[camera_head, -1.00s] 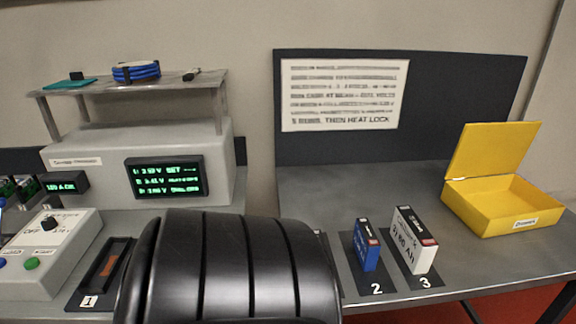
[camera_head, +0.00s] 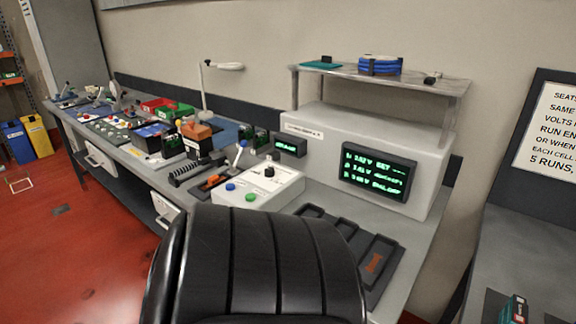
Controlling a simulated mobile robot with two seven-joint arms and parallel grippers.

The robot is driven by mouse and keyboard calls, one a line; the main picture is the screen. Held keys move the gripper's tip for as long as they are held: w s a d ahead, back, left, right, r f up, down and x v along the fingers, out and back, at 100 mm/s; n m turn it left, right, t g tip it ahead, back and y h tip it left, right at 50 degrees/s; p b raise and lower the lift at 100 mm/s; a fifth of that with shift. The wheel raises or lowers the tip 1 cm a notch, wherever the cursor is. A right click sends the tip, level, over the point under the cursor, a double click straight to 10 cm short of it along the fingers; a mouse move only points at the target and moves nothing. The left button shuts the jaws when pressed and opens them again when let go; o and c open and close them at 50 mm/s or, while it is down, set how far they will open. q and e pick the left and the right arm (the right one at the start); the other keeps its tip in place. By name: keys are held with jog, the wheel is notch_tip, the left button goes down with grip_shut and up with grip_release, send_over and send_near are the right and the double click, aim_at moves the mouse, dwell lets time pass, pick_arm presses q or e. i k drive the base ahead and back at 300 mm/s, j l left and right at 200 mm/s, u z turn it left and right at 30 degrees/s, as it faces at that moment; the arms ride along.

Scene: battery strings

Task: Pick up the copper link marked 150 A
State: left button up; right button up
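A copper-coloured piece (camera_head: 373,262) lies in a slot of a dark tray (camera_head: 345,236) on the bench, right of the white control box. An orange-copper piece (camera_head: 213,182) lies in a dark holder left of that box. No 150 A marking is readable on either piece, so I cannot tell which is the link. Neither gripper is in view.
The control box (camera_head: 258,190) has a blue and a green button. Behind it stands a grey tester (camera_head: 330,140) with a green-text screen and a shelf above. Coloured bins (camera_head: 165,108) and tools crowd the bench at left. Red floor (camera_head: 70,240) is open at lower left.

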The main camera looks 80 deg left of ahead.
aim_at(215, 179)
jog(key=u, duration=3.15)
jog(key=z, duration=0.35)
jog(key=i+j+z, duration=0.1)
jog(key=z, duration=0.3)
jog(key=j+z, duration=0.25)
jog(key=z, duration=0.2)
jog(key=i+j+z, duration=0.1)
jog(key=j+z, duration=0.15)
jog(key=z, duration=0.15)
jog(key=j+z, duration=0.25)
jog(key=z, duration=0.2)
jog(key=j+z, duration=0.15)
jog(key=j, duration=0.25)
jog(key=k+j+z, duration=0.15)
jog(key=j, duration=0.3)
jog(key=j+z, duration=0.2)
jog(key=j, duration=0.2)
jog(key=k+j+z, duration=0.15)
jog(key=j, duration=0.2)
jog(key=k+j+z, duration=0.15)
jog(key=j, duration=0.25)
